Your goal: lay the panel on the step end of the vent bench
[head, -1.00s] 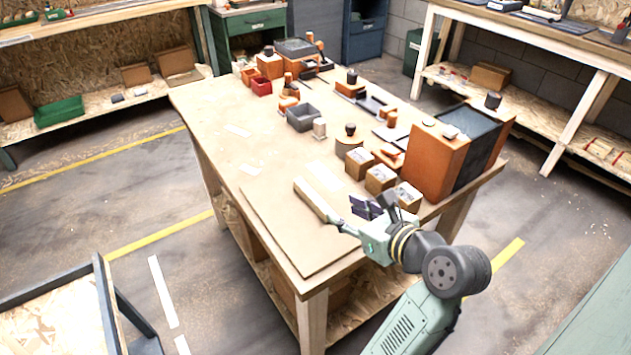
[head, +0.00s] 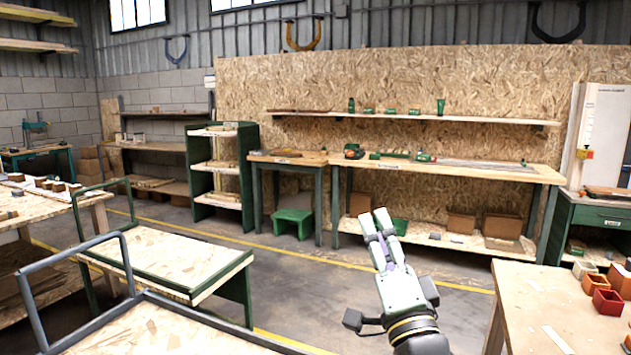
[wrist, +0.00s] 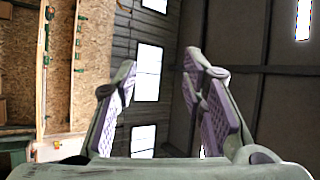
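My gripper (head: 376,222) is raised over the aisle in the head view, fingers pointing up and away. In the wrist view its two fingers (wrist: 158,68) stand apart with nothing between them. No thing in view is clearly the panel. A long wooden bench (head: 450,170) with green legs stands against the back wall, and a separate small wooden-topped table (head: 288,157) stands at its left end. Their labels are too small to read, so I cannot tell which is the vent bench. A flat greyish strip (head: 485,165) lies on the long bench.
Two low OSB-topped carts (head: 165,258), (head: 150,330) with metal rails stand at the near left. A worktable (head: 545,305) with red and orange bins (head: 606,300) is at the right. A green stool (head: 292,222) stands by the wall. The aisle floor between is clear.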

